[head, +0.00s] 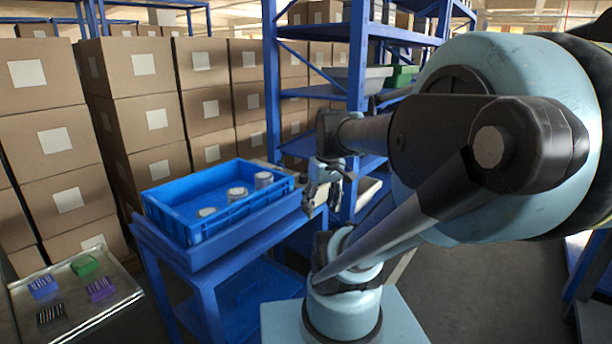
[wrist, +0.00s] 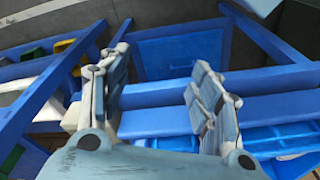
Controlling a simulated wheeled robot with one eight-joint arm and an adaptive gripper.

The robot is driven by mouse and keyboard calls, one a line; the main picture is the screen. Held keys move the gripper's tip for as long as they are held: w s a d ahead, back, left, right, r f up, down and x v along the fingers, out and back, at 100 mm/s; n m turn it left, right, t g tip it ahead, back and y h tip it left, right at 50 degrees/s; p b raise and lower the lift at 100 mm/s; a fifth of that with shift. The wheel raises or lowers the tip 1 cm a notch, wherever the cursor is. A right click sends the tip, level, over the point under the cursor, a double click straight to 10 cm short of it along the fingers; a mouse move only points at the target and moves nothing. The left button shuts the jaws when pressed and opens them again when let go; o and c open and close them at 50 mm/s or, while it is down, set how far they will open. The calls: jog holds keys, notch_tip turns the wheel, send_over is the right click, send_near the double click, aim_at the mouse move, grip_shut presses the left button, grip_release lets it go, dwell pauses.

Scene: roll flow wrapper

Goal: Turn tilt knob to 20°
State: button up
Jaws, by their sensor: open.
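No tilt knob can be made out in the head view or the wrist view. My gripper (head: 324,188) hangs at the end of my arm, just right of the blue crate's right end in the head view. In the wrist view my gripper (wrist: 162,80) is open, with its two pale blue-grey fingers apart and nothing between them. Blue frame bars lie behind the fingers there.
A blue crate (head: 178,222) with three pale round pieces stands on a blue table (head: 203,285). A metal tray (head: 105,305) with small coloured blocks is at lower left. Stacked cartons (head: 128,100) and a blue shelf rack (head: 273,85) stand behind. Grey floor shows at right.

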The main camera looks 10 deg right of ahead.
jog(key=w+d+r+n+g+y, duration=0.1)
jog(key=w+d+r+n+y, duration=0.1)
jog(key=w+r+n, duration=0.75)
jog(key=n+y, duration=0.2)
jog(key=n, duration=0.2)
send_near(305, 175)
jog(key=x, duration=0.8)
jog(key=shift+w+a+f, duration=0.1)
jog(key=shift+f, duration=0.3)
jog(key=shift+c, duration=0.4)
jog(key=c, duration=1)
